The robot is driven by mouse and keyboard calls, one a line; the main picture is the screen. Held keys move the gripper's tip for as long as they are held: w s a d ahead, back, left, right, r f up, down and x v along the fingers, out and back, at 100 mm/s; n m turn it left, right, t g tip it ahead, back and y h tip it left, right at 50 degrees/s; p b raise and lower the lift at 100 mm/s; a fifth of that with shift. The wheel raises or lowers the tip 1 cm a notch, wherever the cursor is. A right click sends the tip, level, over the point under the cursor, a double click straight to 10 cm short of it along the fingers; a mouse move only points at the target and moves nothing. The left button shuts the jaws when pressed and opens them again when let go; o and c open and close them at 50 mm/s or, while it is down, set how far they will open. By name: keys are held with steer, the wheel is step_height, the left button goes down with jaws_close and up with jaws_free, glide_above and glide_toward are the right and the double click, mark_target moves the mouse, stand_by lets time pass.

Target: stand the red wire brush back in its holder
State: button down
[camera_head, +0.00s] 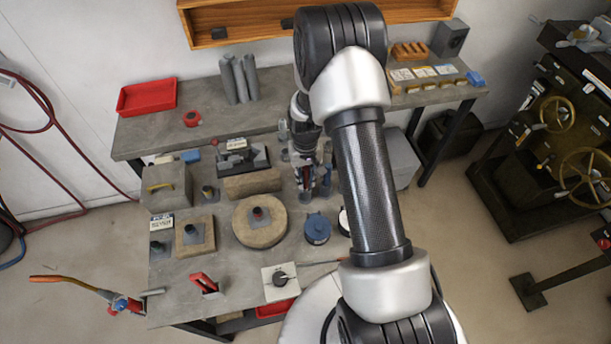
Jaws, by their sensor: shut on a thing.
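My gripper (314,184) points down over the right part of the near bench, partly covered by my own arm. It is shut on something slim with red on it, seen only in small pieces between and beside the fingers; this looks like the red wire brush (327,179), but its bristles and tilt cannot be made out. I cannot tell whether it touches the bench. No holder can be clearly picked out near the gripper; my arm hides the bench to the right.
A round stone-like disc (259,222) lies left of my gripper, with a blue round container (317,228) in front. A red-handled item (204,284) stands near the front edge. A grey box (167,188) stands left. A red tray (147,97) sits on the back bench.

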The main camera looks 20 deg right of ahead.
steer(key=c, duration=1.4)
jaws_free()
step_height(320, 180, up, 12)
steer(key=shift+r, duration=0.1)
